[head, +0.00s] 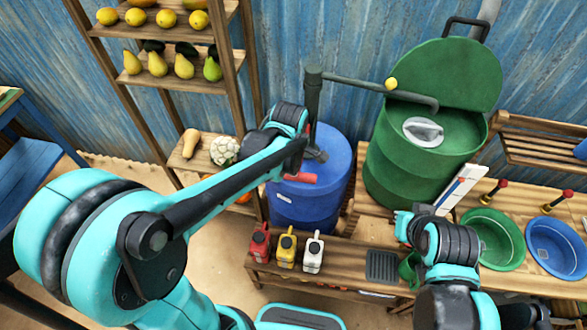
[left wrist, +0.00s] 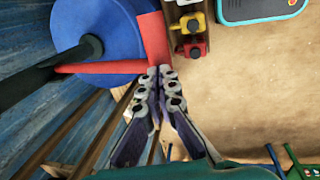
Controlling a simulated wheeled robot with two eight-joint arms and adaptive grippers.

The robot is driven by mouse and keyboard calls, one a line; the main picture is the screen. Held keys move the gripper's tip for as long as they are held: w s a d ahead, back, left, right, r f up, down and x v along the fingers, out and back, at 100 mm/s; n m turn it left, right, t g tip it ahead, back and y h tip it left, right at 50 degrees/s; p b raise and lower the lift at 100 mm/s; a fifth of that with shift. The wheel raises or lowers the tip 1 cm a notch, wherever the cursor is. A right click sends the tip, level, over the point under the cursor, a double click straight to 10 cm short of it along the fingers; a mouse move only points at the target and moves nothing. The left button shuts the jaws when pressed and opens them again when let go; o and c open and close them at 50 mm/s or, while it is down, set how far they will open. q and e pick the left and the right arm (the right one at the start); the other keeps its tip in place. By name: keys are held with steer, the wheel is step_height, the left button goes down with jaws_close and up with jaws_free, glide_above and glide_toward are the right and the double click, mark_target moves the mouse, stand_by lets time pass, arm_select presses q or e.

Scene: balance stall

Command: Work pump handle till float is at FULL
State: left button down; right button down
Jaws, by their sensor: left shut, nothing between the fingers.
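The pump (head: 313,95) stands on a blue barrel (head: 322,200), its grey spout reaching right over the green barrel (head: 390,170). The red pump handle grip (head: 298,178) sticks out low at the barrel's front; red handle parts (left wrist: 155,42) also show in the left wrist view. My left gripper (left wrist: 159,72) is shut and empty, its fingertips right at the red part; whether they touch it I cannot tell. In the head view my arm hides most of it. My right arm is over the bench; its fingers do not show. I cannot make out a FULL mark.
Red, yellow and white cans (head: 287,249) stand on the low bench before the blue barrel. A green basin (head: 495,240) and a blue basin (head: 555,247) are at right. A wooden produce shelf (head: 165,85) rises left of the pump. A white board (head: 460,190) leans beside the green barrel.

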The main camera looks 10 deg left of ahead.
stand_by(0.3)
arm_select(q)
steer(key=shift+s+f+b, duration=0.15)
steer(key=shift+f+b, duration=0.25)
steer(key=shift+f, duration=0.1)
step_height(320, 180, down, 17)
steer(key=s+t+b, duration=0.2)
steer(key=t+b, duration=0.3)
steer(key=b, duration=1.1)
steer(key=shift+s+t, duration=0.25)
steer(key=shift+t, duration=0.05)
